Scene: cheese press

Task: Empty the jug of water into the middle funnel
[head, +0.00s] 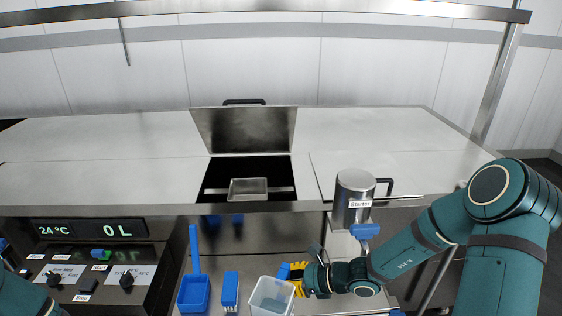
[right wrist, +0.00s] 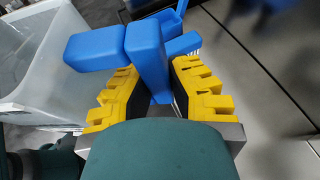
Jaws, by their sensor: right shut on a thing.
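The clear square jug (head: 271,297) is at the bottom centre of the head view, with pale liquid low inside. Its clear wall (right wrist: 30,60) fills the left of the right wrist view. My right gripper (head: 298,280), with yellow fingers, is just right of the jug. It is shut on a blue handle (right wrist: 150,62), which reaches toward the jug; the join is not clear. The jug looks upright. A square metal funnel (head: 248,188) sits in the dark opening of the steel table, under a raised lid (head: 245,130). My left gripper is not in view.
A metal jug labelled "Starter" (head: 355,195) stands at the table's front edge, right of the opening. A blue scoop (head: 194,290) and a blue brush (head: 230,290) are left of the clear jug. A control panel (head: 90,270) reads 0 L. The tabletop (head: 100,160) is otherwise clear.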

